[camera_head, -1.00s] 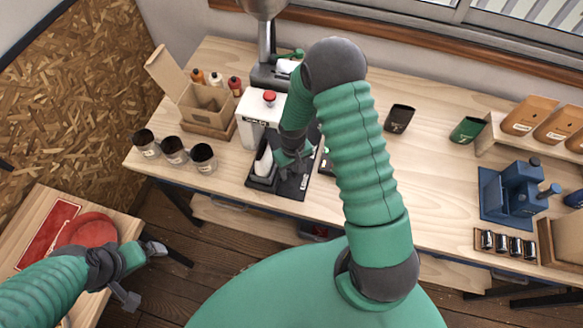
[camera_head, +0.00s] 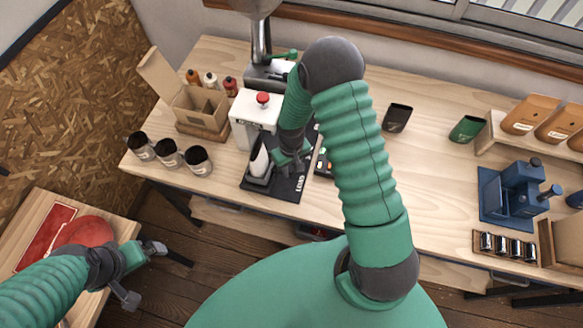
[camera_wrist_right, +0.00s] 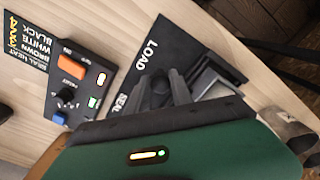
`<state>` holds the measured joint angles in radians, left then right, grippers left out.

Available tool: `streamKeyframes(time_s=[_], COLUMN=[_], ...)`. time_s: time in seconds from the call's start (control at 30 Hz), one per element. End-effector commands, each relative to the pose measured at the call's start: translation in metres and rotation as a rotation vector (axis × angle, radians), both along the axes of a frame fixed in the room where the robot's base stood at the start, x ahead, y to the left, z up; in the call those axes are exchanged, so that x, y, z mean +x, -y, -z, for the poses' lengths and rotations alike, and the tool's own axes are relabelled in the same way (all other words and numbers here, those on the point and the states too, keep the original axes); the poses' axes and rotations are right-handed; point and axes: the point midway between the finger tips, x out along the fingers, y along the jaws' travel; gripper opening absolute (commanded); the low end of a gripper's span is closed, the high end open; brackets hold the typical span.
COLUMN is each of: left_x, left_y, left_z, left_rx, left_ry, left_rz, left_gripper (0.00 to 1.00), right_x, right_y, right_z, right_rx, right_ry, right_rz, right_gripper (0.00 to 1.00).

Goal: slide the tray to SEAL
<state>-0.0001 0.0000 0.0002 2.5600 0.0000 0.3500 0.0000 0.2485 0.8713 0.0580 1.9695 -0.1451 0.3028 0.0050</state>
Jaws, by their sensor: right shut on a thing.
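The black tray (camera_head: 257,182) lies on a black base plate (camera_head: 287,192) in front of the white sealing machine (camera_head: 248,112). A white pouch (camera_head: 259,160) stands upright in the tray. The tray also shows in the right wrist view (camera_wrist_right: 217,82). My left gripper (camera_head: 146,270) is open and empty at the lower left.
A control panel (camera_wrist_right: 77,85) with an orange switch, knob and blue button lies beside the plate. Several dark cups (camera_head: 169,154) stand to the left, near an open carton (camera_head: 200,108). A blue machine (camera_head: 520,190) is far right. Table between is mostly clear.

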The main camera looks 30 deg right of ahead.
Motion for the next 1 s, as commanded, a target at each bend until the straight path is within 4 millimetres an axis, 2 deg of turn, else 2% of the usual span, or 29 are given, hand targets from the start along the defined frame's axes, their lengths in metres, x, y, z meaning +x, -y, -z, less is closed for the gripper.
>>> streamKeyframes(time_s=[0.8, 1.0], left_x=[0.000, 0.000], left_y=[0.000, 0.000], left_z=[0.001, 0.005], left_rx=[0.000, 0.000], left_ry=[0.000, 0.000], left_rz=[0.000, 0.000], left_gripper=[1.00, 1.00], right_x=[0.004, 0.017], right_y=[-0.001, 0.013], right_z=[0.000, 0.002], right_rx=[0.000, -0.001], right_ry=[0.008, 0.011], right_rz=[-0.002, 0.000], right_gripper=[0.00, 0.00])
